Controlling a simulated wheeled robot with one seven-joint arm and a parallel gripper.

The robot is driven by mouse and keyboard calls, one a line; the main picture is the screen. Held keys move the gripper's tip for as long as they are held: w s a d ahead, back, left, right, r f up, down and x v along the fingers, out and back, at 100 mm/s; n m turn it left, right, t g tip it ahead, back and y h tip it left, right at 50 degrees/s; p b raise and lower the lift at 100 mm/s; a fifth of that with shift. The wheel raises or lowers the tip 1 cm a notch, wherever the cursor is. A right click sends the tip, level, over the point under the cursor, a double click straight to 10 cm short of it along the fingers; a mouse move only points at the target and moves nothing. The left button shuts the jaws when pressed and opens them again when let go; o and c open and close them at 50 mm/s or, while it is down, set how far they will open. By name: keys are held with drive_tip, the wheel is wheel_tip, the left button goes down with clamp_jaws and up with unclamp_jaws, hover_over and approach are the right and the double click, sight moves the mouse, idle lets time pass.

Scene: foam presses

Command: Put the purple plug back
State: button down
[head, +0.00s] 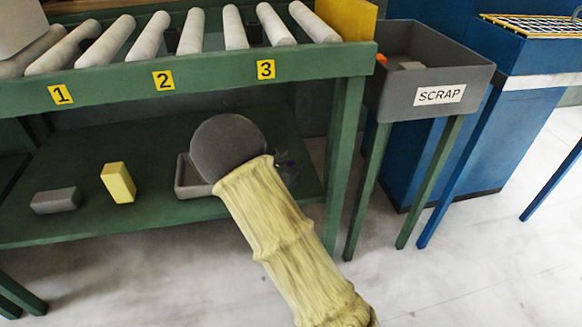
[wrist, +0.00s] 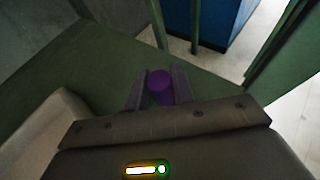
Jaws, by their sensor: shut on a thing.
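The purple plug (wrist: 159,87) is a short cylinder between the two dark fingers of my gripper (wrist: 160,78) in the wrist view. My gripper is shut on it, over the green lower shelf (wrist: 98,62). In the head view my gripper (head: 286,163) is mostly hidden behind my grey wrist and yellow-sleeved arm, and only a small trace of purple shows. I cannot tell whether the plug touches the shelf. No hole or seat for the plug is clearly visible.
A grey tray (head: 187,182) stands on the lower shelf, partly behind my wrist. A yellow block (head: 118,183) and a grey block (head: 56,200) are left of it. Rollers numbered 1 to 3 are above. A green leg (head: 345,150) and the SCRAP bin (head: 425,97) are right.

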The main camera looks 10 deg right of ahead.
drive_tip(key=shift+f, duration=0.15)
drive_tip(key=c, duration=1.2)
unclamp_jaws()
drive_tip(key=shift+r, duration=0.25)
drive_tip(key=shift+s+a+r+p, duration=0.15)
drive_tip(key=shift+s+a+p, duration=0.1)
drive_tip(key=shift+p, duration=0.1)
drive_tip(key=p+v, duration=0.5)
drive_tip(key=v, duration=0.6)
drive_tip(key=shift+s, duration=0.15)
